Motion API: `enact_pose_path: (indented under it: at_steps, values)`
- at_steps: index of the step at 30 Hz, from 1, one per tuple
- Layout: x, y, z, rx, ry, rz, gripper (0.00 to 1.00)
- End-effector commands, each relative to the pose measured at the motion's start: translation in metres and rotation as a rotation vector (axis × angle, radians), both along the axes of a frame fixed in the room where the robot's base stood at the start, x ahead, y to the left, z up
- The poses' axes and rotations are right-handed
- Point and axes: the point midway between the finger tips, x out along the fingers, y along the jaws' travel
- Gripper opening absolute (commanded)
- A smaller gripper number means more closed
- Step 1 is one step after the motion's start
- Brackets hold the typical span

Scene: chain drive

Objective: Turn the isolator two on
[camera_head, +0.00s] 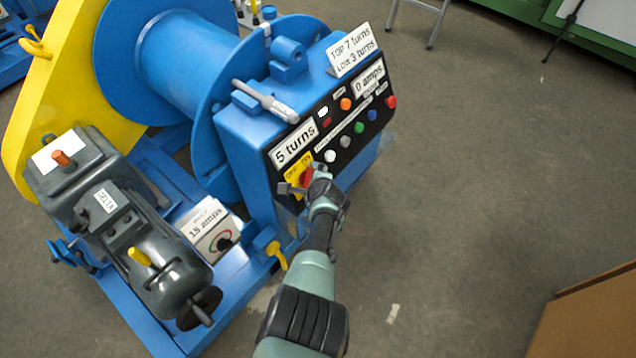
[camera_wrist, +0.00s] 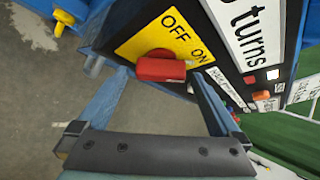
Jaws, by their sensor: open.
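A red rotary switch (camera_head: 307,177) sits on a yellow plate (camera_head: 292,170) at the lower left of the panel on the blue control box. In the wrist view the red switch (camera_wrist: 162,68) shows its handle lying nearly level. The plate (camera_wrist: 133,46) reads OFF at upper left and ON to the right. I cannot tell which word the handle marks, and no number two is readable. My gripper (camera_head: 304,188) is at the switch. In the wrist view my gripper (camera_wrist: 160,76) is open, with one finger on each side of the handle; contact is not clear.
The black panel carries several coloured buttons and a "5 turns" display (camera_head: 294,143). A blue winch drum (camera_head: 185,65) stands behind, with a grey motor (camera_head: 150,245) at left and a "15 amps" box (camera_head: 207,228) beside it.

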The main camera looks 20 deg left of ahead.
Motion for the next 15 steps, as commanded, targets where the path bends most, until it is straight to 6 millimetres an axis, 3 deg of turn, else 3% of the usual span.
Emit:
enact_pose_path:
  at_steps: [1,15]
  values:
    - [-0.003,-0.002,0.010,0.000,0.000,0.000,1.00]
    - [-0.038,-0.026,0.056,-0.001,0.000,-0.001,1.00]
